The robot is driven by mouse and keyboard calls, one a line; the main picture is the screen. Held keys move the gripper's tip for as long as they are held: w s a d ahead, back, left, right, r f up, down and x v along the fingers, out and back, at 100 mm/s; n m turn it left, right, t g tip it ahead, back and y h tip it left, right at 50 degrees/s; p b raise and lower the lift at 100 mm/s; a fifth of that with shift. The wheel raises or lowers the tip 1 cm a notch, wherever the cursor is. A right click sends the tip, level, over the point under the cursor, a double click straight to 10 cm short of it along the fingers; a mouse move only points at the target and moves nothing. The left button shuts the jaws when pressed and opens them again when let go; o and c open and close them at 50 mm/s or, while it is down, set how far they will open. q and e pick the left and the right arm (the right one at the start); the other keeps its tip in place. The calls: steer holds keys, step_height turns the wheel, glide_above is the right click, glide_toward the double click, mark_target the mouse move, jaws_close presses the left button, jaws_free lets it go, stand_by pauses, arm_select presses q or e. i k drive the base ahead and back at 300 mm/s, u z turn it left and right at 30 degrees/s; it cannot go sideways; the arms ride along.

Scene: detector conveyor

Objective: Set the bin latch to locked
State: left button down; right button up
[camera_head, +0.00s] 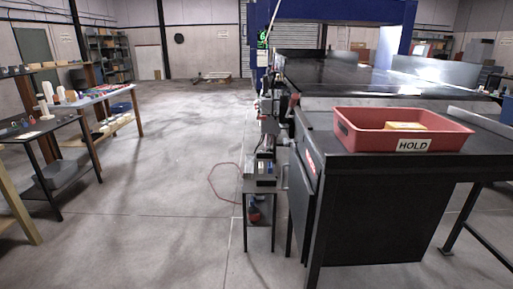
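A black bin cabinet (370,215) stands at the right under the end of the conveyor. A dark panel (302,200) on its left side is seen at a steep angle, with a small red label (311,162) near its top. Small metal fittings (284,174) show just left of this panel. I cannot tell which of them is the latch or how it is set. Neither of my grippers is in view.
A red tray marked HOLD (460,143) with a tan package (405,126) inside stands on top. A small stand (260,189) is left of the cabinet, with a red hose (212,178) on the floor. The grey floor (165,190) is clear between it and the left tables.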

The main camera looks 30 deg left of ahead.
mark_target(286, 143)
steer(key=u, duration=0.4)
steer(key=k, duration=0.5)
steer(key=u, duration=0.8)
steer(key=i, duration=1.1)
steer(key=z, duration=0.9)
steer(key=i, duration=0.95)
steer(key=z, duration=0.5)
